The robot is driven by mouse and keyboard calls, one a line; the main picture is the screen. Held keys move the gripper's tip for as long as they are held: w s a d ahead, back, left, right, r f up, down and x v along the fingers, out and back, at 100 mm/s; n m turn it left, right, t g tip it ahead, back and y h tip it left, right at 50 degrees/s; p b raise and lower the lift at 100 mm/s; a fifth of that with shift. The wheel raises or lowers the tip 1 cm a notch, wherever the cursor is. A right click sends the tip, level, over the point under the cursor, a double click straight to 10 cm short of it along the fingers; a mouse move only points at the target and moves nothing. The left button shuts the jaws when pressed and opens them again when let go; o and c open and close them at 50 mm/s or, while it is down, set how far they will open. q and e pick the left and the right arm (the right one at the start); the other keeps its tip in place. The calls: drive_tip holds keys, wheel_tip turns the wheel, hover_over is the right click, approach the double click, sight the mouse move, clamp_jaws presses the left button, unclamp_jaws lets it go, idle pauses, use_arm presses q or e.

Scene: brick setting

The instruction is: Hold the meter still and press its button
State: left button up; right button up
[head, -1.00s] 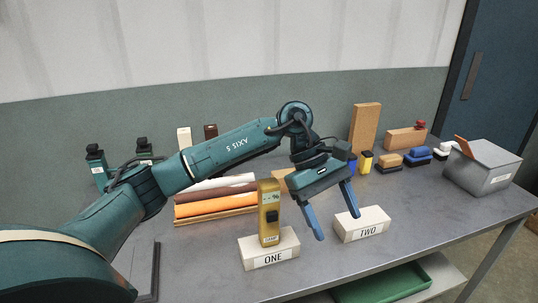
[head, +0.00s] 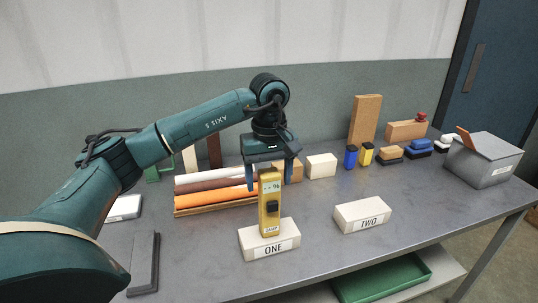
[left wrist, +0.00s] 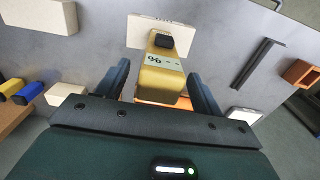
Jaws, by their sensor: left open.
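The yellow meter (head: 269,215) stands upright on the white block labelled ONE (head: 255,240). It has a small display showing a % sign near its top and a dark button (head: 272,207) on its front. My left gripper (head: 269,184) points down at the meter's upper end, open, one blue finger to each side. In the left wrist view the meter (left wrist: 161,82) lies between the fingers, with gaps visible on both sides; the block ONE (left wrist: 138,30) shows beyond it. My right gripper is in neither view.
The white block labelled TWO (head: 362,215) stands empty to the right. Rolls (head: 215,187) lie behind the meter on the left. Blue and yellow containers (head: 366,154), brushes and a grey box (head: 484,160) stand at the back right. The front right tabletop is clear.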

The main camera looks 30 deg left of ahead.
sight(269, 190)
use_arm(q)
drive_tip(key=shift+f, duration=1.9)
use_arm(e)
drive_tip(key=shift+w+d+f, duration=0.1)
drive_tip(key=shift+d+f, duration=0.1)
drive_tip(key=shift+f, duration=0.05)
use_arm(q)
drive_tip(key=shift+c, duration=0.2)
drive_tip(key=c, duration=1.2)
drive_tip(key=shift+o, duration=0.2)
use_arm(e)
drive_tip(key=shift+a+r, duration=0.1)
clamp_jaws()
